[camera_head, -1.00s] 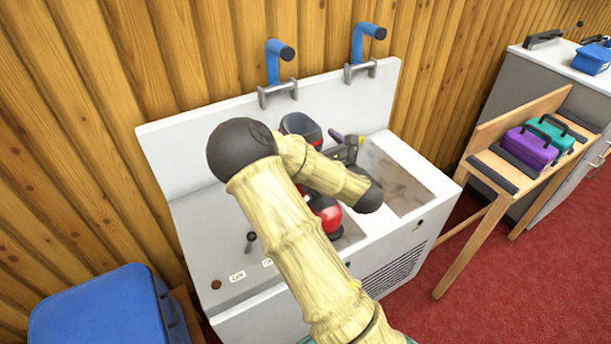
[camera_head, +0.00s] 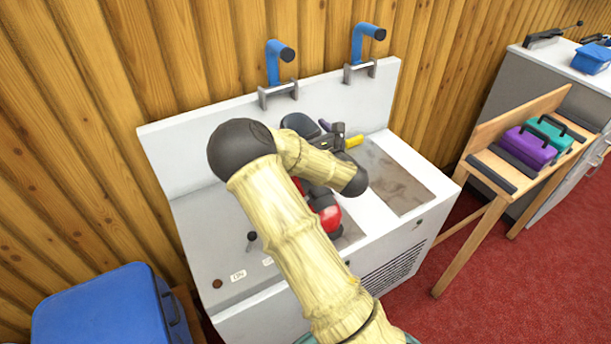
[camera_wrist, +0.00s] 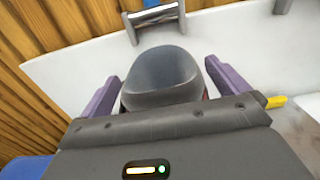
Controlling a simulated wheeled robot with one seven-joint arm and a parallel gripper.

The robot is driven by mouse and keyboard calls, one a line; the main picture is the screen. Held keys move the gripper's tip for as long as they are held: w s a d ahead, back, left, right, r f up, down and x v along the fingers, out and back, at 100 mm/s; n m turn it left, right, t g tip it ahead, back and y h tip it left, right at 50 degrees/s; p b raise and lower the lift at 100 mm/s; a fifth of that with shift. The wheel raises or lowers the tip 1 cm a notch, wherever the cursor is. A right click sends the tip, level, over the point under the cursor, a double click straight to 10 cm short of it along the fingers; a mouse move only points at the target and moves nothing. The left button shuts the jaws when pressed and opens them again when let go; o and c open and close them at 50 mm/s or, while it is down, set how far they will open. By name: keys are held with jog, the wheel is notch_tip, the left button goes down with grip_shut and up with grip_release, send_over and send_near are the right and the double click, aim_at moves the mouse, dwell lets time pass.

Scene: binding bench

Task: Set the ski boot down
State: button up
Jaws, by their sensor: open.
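The ski boot (camera_head: 330,217) is red and dark grey, with its red toe toward the front of the white bench. It seems to rest at the bench's middle recess, but my arm hides its middle and the contact below. In the wrist view its grey cuff (camera_wrist: 162,75) stands between two purple fingers, with a gap at each side. My gripper (camera_head: 325,127) is open around the top of the boot; the head view shows only one finger clearly.
The white bench (camera_head: 195,240) has a brownish shallow recess (camera_head: 395,180) at right and blue-handled clamps (camera_head: 275,65) on its back panel. A blue case (camera_head: 100,310) stands at lower left. A wooden rack (camera_head: 490,170) at right holds purple and teal boxes.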

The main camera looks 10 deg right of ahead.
jog(key=c, duration=1.7)
notch_tip(320, 180, up, 10)
jog(key=shift+p, duration=0.3)
jog(key=shift+w, duration=0.1)
